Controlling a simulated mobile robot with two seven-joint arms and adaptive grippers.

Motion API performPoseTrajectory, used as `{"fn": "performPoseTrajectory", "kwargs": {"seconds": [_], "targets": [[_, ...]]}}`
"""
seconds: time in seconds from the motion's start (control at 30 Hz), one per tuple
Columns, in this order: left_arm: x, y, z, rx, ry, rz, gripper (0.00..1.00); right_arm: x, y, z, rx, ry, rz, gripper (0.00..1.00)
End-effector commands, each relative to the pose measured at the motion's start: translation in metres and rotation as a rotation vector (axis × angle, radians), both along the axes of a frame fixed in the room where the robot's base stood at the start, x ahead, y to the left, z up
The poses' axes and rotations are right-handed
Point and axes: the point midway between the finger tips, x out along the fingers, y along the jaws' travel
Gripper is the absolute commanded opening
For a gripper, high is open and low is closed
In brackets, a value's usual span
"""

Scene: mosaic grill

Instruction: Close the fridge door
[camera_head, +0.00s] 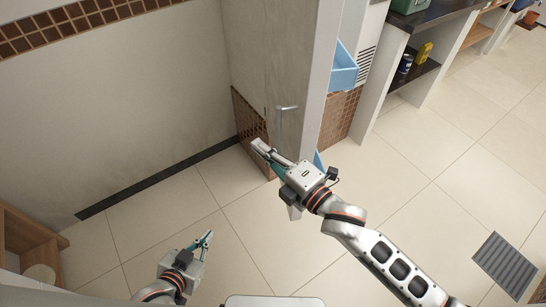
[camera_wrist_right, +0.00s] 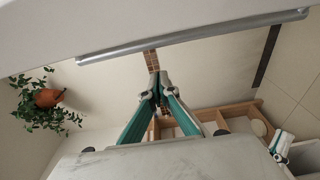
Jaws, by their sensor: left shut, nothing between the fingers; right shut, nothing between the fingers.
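The fridge door (camera_head: 268,62) is a tall grey panel standing open in the head view, its outer face towards the left. A small metal handle (camera_head: 284,109) sticks out of that face. Blue bins (camera_head: 343,70) show on its inner side, to the right. My right gripper (camera_head: 259,146) is shut and empty, seen just below the handle and overlapping the lower door; contact cannot be told. Its closed fingers (camera_wrist_right: 159,84) show in the right wrist view, below a pale panel with a long grey bar. My left gripper (camera_head: 208,238) is shut and empty, low over the floor, left of the door.
A wall with a dark skirting strip stands at the left, and a wooden shelf (camera_head: 25,240) at the lower left. Dark-topped shelving (camera_head: 425,75) stands at the upper right. A floor grate (camera_head: 505,265) lies lower right. Tiled floor is clear on both sides. A hanging plant (camera_wrist_right: 48,98) shows in the wrist view.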

Motion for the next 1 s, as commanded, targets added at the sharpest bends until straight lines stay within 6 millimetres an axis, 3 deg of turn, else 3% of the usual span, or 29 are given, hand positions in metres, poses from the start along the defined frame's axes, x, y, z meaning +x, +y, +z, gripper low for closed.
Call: {"fn": "performPoseTrajectory", "kwargs": {"seconds": [0.03,0.3,0.77,1.0], "targets": [[0.0,0.0,0.002,0.0,0.0,0.0,0.0,0.004,-0.012,-0.002,-0.01,-0.001,-0.003,0.0],[-0.001,0.0,0.005,0.0,0.002,-0.001,0.0,0.013,-0.034,-0.001,-0.006,0.0,-0.002,0.0],[-0.001,0.0,0.005,-0.001,0.002,0.0,0.0,0.014,-0.037,-0.002,-0.006,0.0,-0.002,0.0],[-0.001,0.0,0.003,-0.001,0.002,0.0,0.0,0.015,-0.048,-0.002,-0.009,-0.001,0.015,0.0]]}}
